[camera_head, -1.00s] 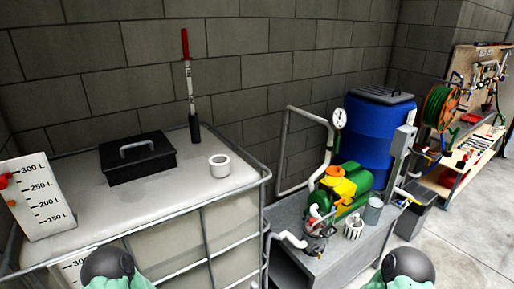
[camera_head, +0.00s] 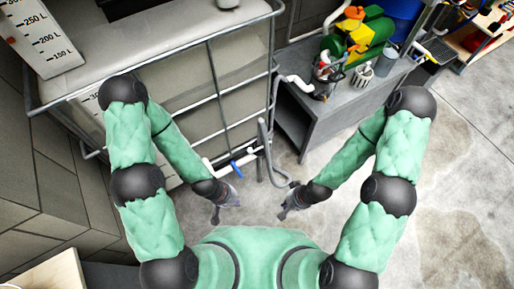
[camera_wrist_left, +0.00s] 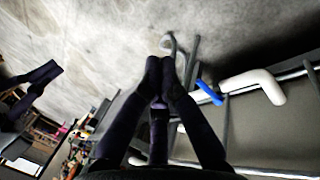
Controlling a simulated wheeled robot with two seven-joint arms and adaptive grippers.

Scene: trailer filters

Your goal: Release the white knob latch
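I cannot make out a white knob latch in either view. A small clear-looking housing with red parts (camera_head: 324,74) stands on the grey bench beside the green and yellow pump (camera_head: 358,36); its details are too small to tell. My left gripper (camera_head: 222,208) hangs low over the floor in front of the tank frame, apart from the bench. In the left wrist view its dark fingers (camera_wrist_left: 159,66) come together at the tips with nothing seen between them. My right gripper (camera_head: 286,210) is low, to the right of the left one; its finger gap is unclear.
The caged white tank (camera_head: 180,30) is at upper left. A white outlet pipe (camera_wrist_left: 252,86) with a blue handle (camera_head: 237,170) and a grey hose (camera_head: 265,150) are near my left gripper. The grey bench (camera_head: 345,100) is ahead. The concrete floor (camera_head: 455,150) at right is clear.

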